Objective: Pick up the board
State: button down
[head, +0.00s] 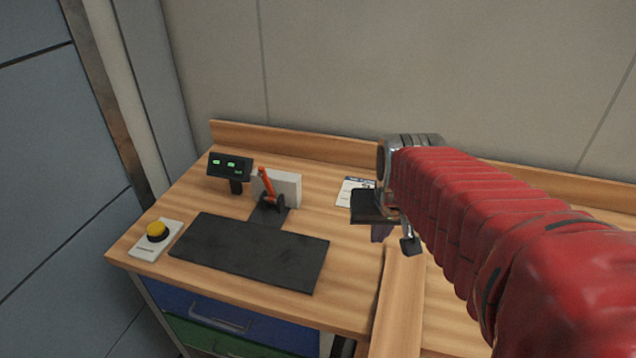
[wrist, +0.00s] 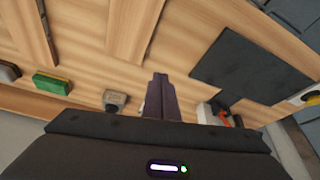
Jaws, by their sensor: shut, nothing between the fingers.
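A flat dark rectangular slab (head: 250,250) lies on the wooden bench; it also shows at the upper right of the wrist view (wrist: 248,65). I cannot tell whether this slab is the board. My gripper (head: 382,232) hangs over the bench to the right of the slab, apart from it. In the wrist view its purple fingers (wrist: 160,95) are together with nothing between them. My red-sleeved arm hides part of the bench's right side in the head view.
A white block with an orange lever (head: 278,188) stands behind the slab, near a dark display (head: 230,168). A yellow button (head: 157,231) is at left. A raised wooden strip (head: 398,305) runs along the bench. A green block (wrist: 52,83) shows in the wrist view.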

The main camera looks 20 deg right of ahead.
jog(key=s+a+r+n+y, duration=0.1)
jog(key=s+a+n, duration=0.1)
jog(key=a, duration=0.5)
jog(key=s+a+r+n+t, duration=0.1)
jog(key=s+a+n, duration=0.1)
jog(key=s+a, duration=0.2)
jog(key=shift+s+a+n+y, duration=0.25)
jog(key=shift+a+n+y, duration=0.15)
jog(key=shift+a, duration=1.3)
jog(key=c, duration=2.5)
grip_release()
jog(key=shift+c, duration=0.2)
